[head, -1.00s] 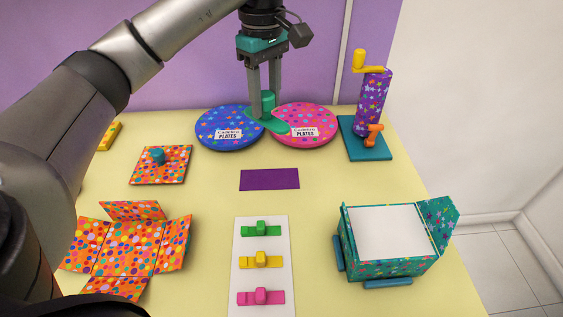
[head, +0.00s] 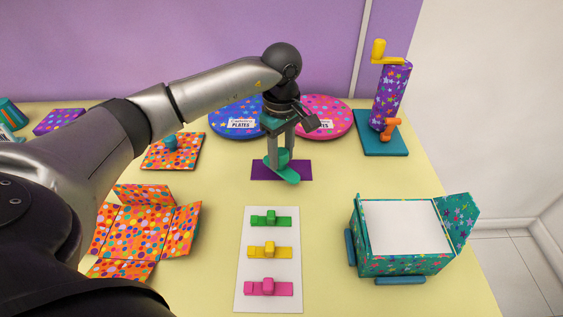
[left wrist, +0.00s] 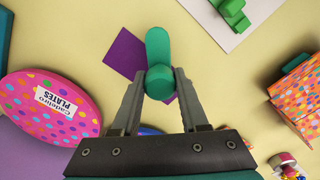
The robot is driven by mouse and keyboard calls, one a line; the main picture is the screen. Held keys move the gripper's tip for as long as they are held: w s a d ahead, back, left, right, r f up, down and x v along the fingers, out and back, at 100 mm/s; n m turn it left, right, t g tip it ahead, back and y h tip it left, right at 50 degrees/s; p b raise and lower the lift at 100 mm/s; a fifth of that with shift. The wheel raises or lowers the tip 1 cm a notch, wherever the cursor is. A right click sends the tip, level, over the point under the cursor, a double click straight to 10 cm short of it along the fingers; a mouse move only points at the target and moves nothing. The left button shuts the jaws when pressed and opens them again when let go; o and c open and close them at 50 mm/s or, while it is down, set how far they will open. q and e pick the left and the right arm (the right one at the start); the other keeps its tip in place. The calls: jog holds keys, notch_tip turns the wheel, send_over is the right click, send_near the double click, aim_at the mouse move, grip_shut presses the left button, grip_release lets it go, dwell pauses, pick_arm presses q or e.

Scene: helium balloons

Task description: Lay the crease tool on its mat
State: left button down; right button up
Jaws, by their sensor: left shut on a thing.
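The crease tool (head: 287,175) is a teal-green flat piece with a raised round grip. My left gripper (head: 280,160) points down and is shut on that grip. The mat (head: 260,173) is a plain purple rectangle on the table, just below the tool. In the head view the tool's rounded end sticks out past the mat's front edge. In the left wrist view the tool (left wrist: 157,48) lies between the fingertips (left wrist: 160,78) and covers part of the mat (left wrist: 122,50), set at an angle to it. Any gap between tool and mat is hard to judge. My right gripper is out of view.
Blue (head: 228,118) and pink (head: 330,115) plates lie behind. A purple crank device (head: 389,95) stands back right. A white sheet (head: 268,300) with several coloured pieces lies in front. A green starry box (head: 405,265) is at right, an open orange box (head: 140,232) at left.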

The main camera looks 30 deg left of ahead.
aim_at(282, 151)
pick_arm(q)
jog(key=shift+f, duration=1.3)
jog(key=shift+f, duration=0.15)
jog(key=shift+c, duration=2.1)
grip_release()
jog(key=shift+r, duration=0.3)
notch_tip(282, 151, up, 12)
jog(key=shift+f+p, duration=0.1)
jog(key=shift+p, duration=0.35)
